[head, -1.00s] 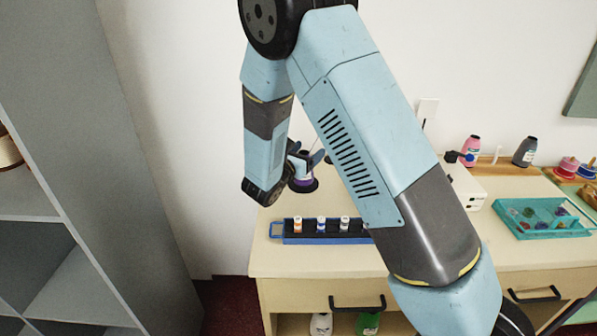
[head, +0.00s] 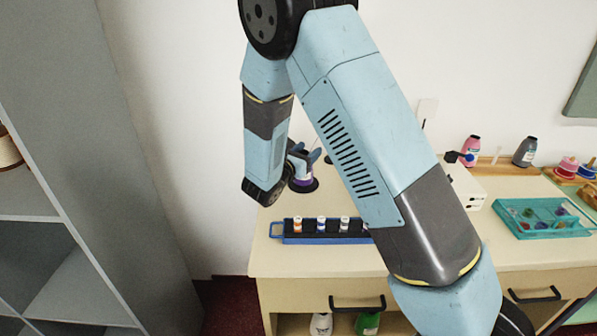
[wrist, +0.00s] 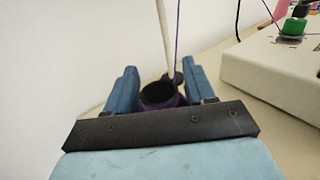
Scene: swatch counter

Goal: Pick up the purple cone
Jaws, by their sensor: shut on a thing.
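The purple cone (head: 303,182) stands near the back left of the counter in the head view, partly covered by my gripper (head: 303,160). In the wrist view the cone (wrist: 172,102) sits between the two blue fingers of my gripper (wrist: 160,80). Its dark open top faces the camera, and a purple thread rises past it. My gripper is shut on the cone. The cone's lower part is hidden in the wrist view. A dark round base shows under it in the head view, and I cannot tell any gap there.
A white box (wrist: 265,75) is to the right, with a teal tray (head: 510,231) beyond. A wall is close behind and left. A grey shelf (head: 110,150) stands at far left.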

